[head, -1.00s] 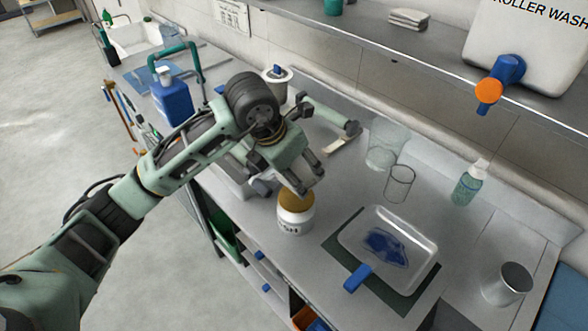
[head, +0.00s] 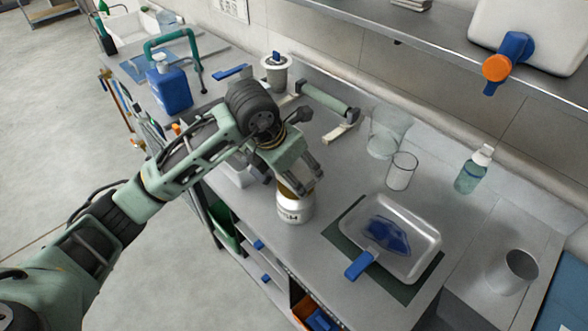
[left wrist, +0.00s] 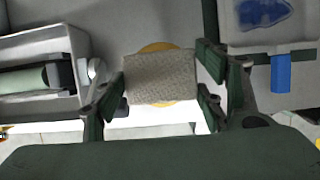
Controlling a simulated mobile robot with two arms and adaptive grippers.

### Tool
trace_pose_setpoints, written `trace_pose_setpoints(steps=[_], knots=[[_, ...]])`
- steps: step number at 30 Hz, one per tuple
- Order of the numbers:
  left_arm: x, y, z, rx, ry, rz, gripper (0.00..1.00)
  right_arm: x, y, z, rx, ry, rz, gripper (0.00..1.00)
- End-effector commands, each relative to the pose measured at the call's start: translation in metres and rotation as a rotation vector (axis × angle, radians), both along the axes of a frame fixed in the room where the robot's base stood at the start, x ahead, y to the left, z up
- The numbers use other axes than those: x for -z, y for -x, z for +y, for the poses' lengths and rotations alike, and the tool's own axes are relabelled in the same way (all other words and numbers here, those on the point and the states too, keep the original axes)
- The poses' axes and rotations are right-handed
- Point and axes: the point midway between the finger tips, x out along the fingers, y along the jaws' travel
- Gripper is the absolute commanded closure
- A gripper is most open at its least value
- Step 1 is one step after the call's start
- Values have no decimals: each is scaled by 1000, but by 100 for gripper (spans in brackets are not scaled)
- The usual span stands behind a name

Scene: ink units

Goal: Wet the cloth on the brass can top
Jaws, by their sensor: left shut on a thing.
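A white can with dark lettering (head: 294,211) stands on the steel bench in the head view. Its brass top shows in the left wrist view (left wrist: 158,47) as a yellow-brown disc behind the cloth. My left gripper (head: 303,191) is right over the can top, fingers pointing down. In the left wrist view a square grey-beige cloth (left wrist: 160,78) lies between the fingers of my left gripper (left wrist: 160,88), which is shut on it. The cloth covers most of the brass top; I cannot tell whether they touch. My right gripper is not in view.
Right of the can, a white tray (head: 434,238) with a blue ink patch lies on a dark mat (head: 345,243), a blue-handled tool at its edge. Glass beakers (head: 401,172), a spray bottle (head: 473,170) and a metal cup (head: 512,272) stand farther right. A roller (head: 328,101) lies behind.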

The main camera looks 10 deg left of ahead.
Motion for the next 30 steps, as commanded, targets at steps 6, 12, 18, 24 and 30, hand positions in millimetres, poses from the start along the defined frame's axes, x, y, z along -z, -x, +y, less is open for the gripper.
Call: trace_pose_setpoints(steps=[6,12,18,24,30], knots=[[0,0,0,0,0,0,56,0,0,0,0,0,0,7],[1,0,0,0,0,0,56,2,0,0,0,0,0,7],[4,0,0,0,0,0,56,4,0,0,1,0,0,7],[6,0,0,0,0,0,56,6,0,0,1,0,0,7],[9,0,0,0,0,0,56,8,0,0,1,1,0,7]])
